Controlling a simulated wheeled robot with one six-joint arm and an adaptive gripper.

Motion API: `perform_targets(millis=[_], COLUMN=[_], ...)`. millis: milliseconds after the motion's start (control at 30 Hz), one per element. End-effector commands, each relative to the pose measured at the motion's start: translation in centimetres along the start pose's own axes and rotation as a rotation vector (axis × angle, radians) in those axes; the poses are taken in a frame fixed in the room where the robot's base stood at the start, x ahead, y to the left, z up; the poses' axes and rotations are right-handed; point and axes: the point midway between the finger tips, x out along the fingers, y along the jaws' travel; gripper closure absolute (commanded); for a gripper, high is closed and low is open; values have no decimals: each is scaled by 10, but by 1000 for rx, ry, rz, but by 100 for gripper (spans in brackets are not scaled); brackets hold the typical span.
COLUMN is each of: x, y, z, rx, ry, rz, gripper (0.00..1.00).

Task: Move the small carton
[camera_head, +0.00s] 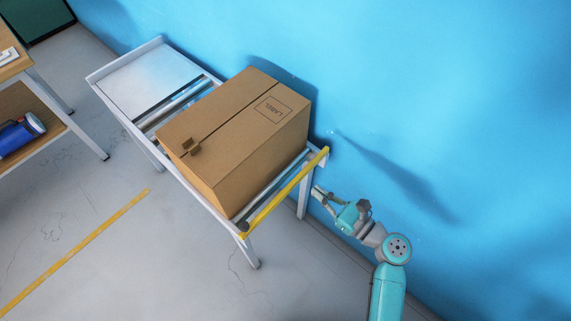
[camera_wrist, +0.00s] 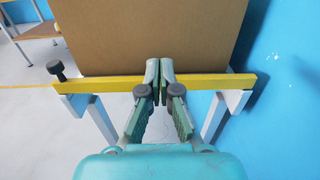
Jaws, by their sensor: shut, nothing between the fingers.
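A brown cardboard carton (camera_head: 240,130) with a printed label on its top rests on a roller stand (camera_head: 115,88). A small brown piece (camera_head: 190,146) shows on its top near the left corner; I cannot tell if it is a flap or a separate thing. The carton's near face (camera_wrist: 150,35) fills the upper middle of the wrist view. My gripper (camera_head: 317,192) is at the stand's yellow-barred end. In the wrist view my gripper (camera_wrist: 160,72) is shut and empty, its fingertips together in front of the yellow bar and carton. I cannot tell whether they touch either.
The yellow bar (camera_head: 285,193) crosses the stand's near end, with a dark knob (camera_wrist: 56,68) at its left. A blue wall (camera_head: 440,100) stands close on the right. A wooden shelf table (camera_head: 30,100) holding a blue cylindrical object (camera_head: 18,137) is at the left. Grey floor between is clear.

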Motion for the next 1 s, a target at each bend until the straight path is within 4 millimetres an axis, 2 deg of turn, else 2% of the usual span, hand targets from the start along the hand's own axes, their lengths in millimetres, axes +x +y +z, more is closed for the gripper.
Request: perform_targets(millis=[267, 700, 1000], x=[24, 102, 136], y=[0, 1, 0], z=[3, 4, 4], rx=[15, 12, 14], ry=[-11, -9, -10], rz=[13, 12, 9], gripper=[100, 100, 100])
